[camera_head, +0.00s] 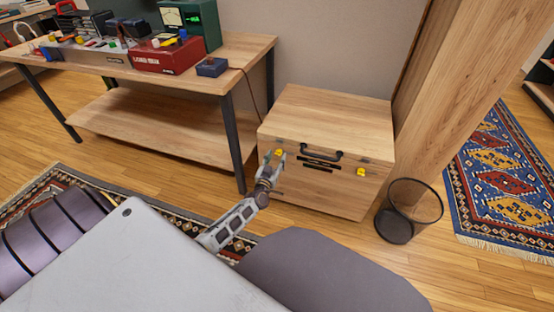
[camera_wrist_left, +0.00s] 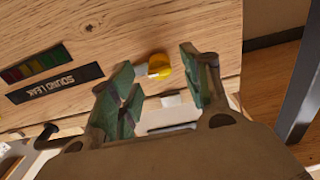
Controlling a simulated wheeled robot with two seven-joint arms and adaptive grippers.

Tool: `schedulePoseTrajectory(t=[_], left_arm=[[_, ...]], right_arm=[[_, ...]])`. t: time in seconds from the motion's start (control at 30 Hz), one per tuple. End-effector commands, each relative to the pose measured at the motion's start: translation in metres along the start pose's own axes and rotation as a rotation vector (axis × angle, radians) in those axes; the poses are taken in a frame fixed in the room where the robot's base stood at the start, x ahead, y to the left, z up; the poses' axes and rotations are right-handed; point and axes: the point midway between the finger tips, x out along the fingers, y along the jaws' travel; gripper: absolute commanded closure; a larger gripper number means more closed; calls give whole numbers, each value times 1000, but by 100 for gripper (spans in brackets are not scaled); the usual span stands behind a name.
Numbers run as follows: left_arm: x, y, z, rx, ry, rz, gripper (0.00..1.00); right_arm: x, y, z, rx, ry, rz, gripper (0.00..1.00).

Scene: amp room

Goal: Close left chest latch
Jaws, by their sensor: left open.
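The wooden chest (camera_head: 330,115) stands on the floor with its lid down. Its left latch (camera_head: 279,152) is a small yellow piece on the front near the lid seam. It also shows in the left wrist view as a yellow knob (camera_wrist_left: 160,66) with a pale metal part. My left gripper (camera_head: 272,166) is at the chest front, just below the latch. In the left wrist view the gripper (camera_wrist_left: 156,62) is open, with the knob between its green-padded fingertips. I cannot tell whether they touch it. My right gripper is not in view.
A second yellow latch (camera_head: 361,172) is on the chest's right front, and a dark handle (camera_head: 320,154) is between the two. A mesh bin (camera_head: 410,211) stands to the right. A workbench (camera_head: 235,50) with devices stands to the left, one leg close by.

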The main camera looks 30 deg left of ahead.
Motion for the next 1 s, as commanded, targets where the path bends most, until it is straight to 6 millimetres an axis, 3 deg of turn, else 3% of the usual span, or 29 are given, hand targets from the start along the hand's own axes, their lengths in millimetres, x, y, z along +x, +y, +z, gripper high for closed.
schedulePoseTrajectory(t=[0.23,0.6,1.0], left_arm=[[14,0,0,0,2,0,52],[16,0,-1,0,1,0,52],[16,0,-1,0,1,0,100]], right_arm=[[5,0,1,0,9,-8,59],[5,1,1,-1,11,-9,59],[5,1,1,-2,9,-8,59]])
